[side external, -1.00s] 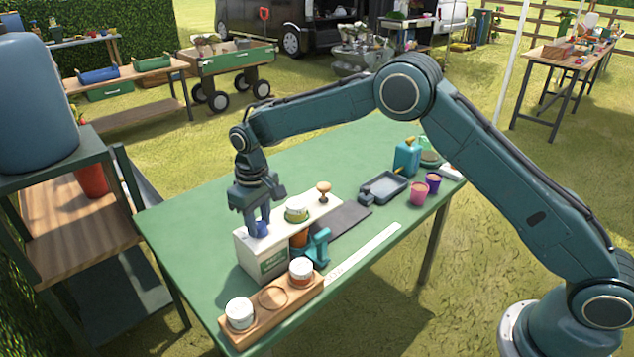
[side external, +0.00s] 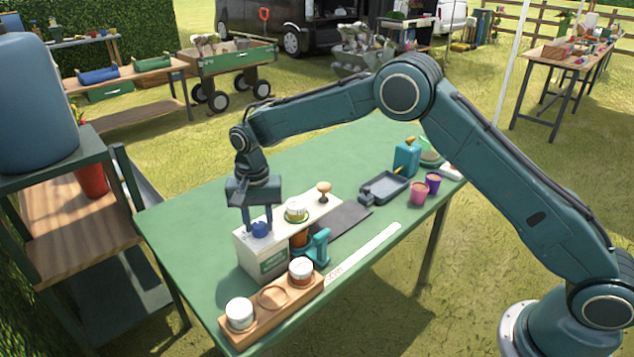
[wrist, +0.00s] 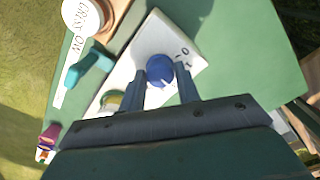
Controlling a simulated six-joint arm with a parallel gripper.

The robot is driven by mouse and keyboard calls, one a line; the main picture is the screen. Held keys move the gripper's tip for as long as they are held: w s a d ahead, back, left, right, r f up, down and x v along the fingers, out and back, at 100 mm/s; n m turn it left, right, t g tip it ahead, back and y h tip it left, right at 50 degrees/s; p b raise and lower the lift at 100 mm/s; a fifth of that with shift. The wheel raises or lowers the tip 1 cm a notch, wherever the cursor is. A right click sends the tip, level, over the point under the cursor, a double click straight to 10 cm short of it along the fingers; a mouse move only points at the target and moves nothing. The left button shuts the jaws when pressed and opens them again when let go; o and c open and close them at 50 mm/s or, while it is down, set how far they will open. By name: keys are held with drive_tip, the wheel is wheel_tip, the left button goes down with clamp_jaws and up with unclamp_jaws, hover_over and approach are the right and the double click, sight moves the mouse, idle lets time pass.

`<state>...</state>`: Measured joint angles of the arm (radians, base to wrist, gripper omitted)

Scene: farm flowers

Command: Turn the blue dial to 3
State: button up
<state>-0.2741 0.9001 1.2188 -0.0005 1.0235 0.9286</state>
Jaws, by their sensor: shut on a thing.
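The blue dial (side external: 260,230) sits on top of the white box (side external: 250,258) at its left end. In the wrist view the dial (wrist: 160,71) is round, with a small white pointer mark and dark markings on the white top beside it. My gripper (side external: 257,226) points down over the box with one finger on each side of the dial. In the wrist view my gripper (wrist: 163,74) is shut on the dial. Which number the pointer meets cannot be read.
A jar with a green lower rim (side external: 296,211) and a wooden knob (side external: 324,188) stand on the box's right part. A teal clamp-like part (side external: 318,246) is in front. A wooden rack (side external: 285,307) with white-lidded jars stands nearer. The green table (side external: 190,225) is clear at left.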

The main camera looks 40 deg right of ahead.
sight(259, 224)
drive_tip(key=shift+r+m, duration=0.1)
drive_tip(key=shift+m, duration=0.6)
drive_tip(key=o, duration=1)
drive_tip(key=shift+c, duration=0.2)
wheel_tip(259, 224, up, 14)
idle(0.3)
